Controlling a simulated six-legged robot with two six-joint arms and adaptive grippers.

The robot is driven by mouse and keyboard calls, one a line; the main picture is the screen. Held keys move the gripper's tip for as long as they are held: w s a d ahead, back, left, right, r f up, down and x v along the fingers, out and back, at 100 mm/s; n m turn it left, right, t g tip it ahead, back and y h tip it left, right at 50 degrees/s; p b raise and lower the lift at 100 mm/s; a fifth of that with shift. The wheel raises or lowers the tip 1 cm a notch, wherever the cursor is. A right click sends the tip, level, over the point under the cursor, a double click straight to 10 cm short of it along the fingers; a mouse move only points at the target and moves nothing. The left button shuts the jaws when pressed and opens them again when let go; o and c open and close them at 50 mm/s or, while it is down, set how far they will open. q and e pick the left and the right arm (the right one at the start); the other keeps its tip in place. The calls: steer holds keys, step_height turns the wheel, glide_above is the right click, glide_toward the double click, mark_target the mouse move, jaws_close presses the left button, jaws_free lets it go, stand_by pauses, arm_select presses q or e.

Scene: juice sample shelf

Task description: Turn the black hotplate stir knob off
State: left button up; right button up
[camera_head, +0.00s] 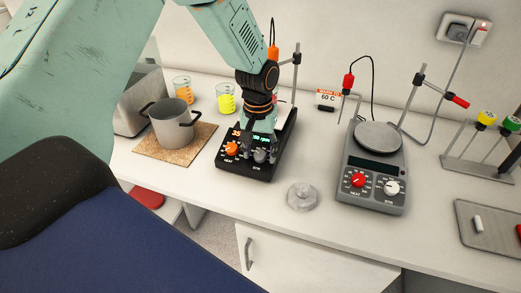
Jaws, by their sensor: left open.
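The black hotplate (243,172) stands on the bench, left of the middle of the head view. Its front panel has an orange heat knob (232,148) on the left and a grey stir knob (261,156) on the right. An orange readout and a green rpm readout glow above the knobs. My left gripper (263,139) is over the hotplate, pointing down just behind and above the stir knob. It is open; I cannot tell whether it touches the knob. The arm hides much of the plate top. My right gripper is not in view.
A grey hotplate (370,198) with red and white knobs stands to the right. A grey pot (172,125) on a cork mat (150,149) and beakers with orange (182,92) and yellow liquid (226,103) are left.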

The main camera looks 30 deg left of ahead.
arm_select(q)
steer(key=shift+d, duration=0.1)
steer(key=shift+a, duration=0.35)
steer(key=c, duration=0.3)
steer(key=shift+d, duration=0.25)
steer(key=c, duration=0.5)
steer(key=shift+a, duration=0.1)
jaws_close()
